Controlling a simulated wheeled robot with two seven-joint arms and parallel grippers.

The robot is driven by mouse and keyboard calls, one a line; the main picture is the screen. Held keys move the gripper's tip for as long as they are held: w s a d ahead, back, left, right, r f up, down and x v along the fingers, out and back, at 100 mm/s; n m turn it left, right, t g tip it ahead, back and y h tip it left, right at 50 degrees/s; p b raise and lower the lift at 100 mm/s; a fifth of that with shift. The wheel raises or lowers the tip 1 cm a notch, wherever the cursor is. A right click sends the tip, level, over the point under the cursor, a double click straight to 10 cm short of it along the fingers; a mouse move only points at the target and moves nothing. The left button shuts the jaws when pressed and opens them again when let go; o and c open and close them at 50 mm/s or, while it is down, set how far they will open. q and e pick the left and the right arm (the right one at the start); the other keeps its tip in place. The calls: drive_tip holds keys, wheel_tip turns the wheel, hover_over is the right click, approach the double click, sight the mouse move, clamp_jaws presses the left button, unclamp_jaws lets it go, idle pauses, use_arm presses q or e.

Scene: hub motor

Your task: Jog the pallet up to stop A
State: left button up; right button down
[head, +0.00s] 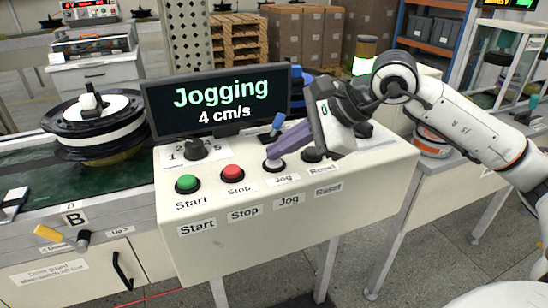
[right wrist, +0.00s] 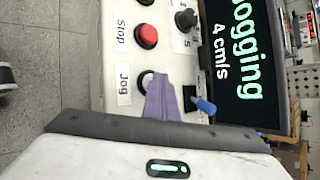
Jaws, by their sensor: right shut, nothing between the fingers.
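My right gripper (head: 272,164) is shut and empty. Its purple fingertips are down at the white Jog button (head: 275,166) on the control box, and they appear to touch it. In the right wrist view the fingers (right wrist: 160,103) partly cover the Jog button (right wrist: 146,80). The display (head: 220,103) reads "Jogging 4 cm/s". A black and white hub motor (head: 98,128) sits on the green conveyor belt (head: 115,178) left of the display; a pallet under it is hard to make out. I see no stop A label. My left gripper is out of view.
The green Start button (head: 187,184) and red Stop button (head: 232,174) are left of Jog; the black Reset button (head: 312,152) is right of it. A selector knob (head: 195,149) and a blue-tipped lever switch (head: 276,127) stand behind. A yellow-handled lever (head: 50,234) is at lower left.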

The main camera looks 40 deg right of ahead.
sight(280, 163)
drive_tip(key=shift+r+p, duration=0.75)
drive_tip(key=shift+r, duration=0.2)
wheel_tip(280, 163, up, 5)
drive_tip(key=p, duration=0.4)
idle(0.9)
